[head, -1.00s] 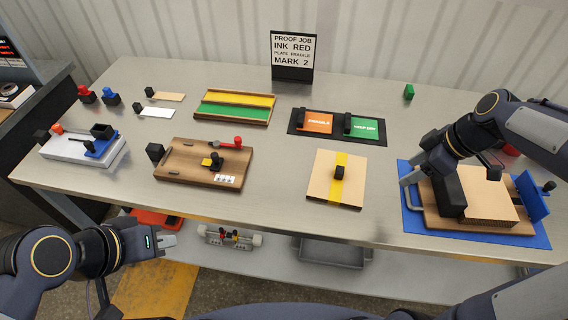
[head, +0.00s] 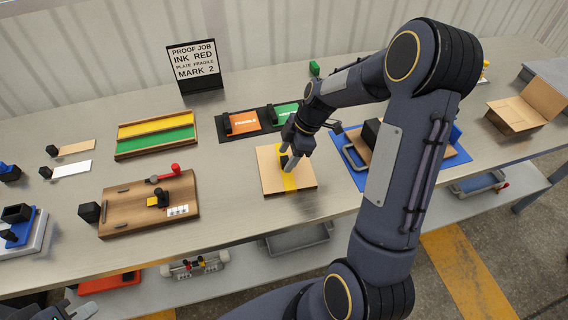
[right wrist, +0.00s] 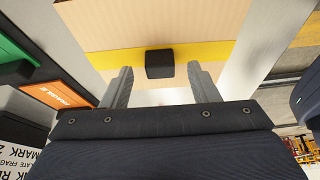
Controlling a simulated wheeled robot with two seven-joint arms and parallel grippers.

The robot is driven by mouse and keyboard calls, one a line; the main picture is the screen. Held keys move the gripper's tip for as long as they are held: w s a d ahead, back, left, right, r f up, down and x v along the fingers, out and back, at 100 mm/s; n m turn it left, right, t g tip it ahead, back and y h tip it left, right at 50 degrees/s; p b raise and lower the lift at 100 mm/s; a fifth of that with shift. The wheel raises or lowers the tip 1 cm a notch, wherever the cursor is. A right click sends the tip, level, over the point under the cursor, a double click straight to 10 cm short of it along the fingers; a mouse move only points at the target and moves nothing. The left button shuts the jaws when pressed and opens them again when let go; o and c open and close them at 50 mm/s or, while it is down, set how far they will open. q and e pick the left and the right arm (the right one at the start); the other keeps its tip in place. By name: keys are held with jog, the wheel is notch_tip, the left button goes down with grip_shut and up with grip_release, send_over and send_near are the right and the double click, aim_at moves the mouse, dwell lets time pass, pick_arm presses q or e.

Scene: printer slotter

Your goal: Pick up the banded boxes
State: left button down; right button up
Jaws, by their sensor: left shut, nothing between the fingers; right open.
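The flat cardboard box with a yellow band (head: 304,178) and a black knob on top lies on the table near its front edge. It also shows in the right wrist view (right wrist: 110,22). My right gripper (head: 289,158) is open above the box. In the right wrist view its two fingers (right wrist: 162,86) stand either side of the black knob (right wrist: 160,63), apart from it. Whether the fingers reach down around the knob I cannot tell. My left gripper (head: 76,311) is shut and empty, low at the left, partly cut off by the picture edge.
A blue mat (head: 350,176) with a board lies right of the box, largely hidden by my right arm. Orange and green plates (head: 243,123) sit behind the box, a wooden board (head: 130,221) to its left. An open carton (head: 518,112) stands far right.

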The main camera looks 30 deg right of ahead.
jog(key=shift+a+f, duration=0.15)
jog(key=shift+f, duration=0.25)
jog(key=shift+c, duration=0.3)
jog(key=c, duration=1)
jog(key=shift+r, duration=0.2)
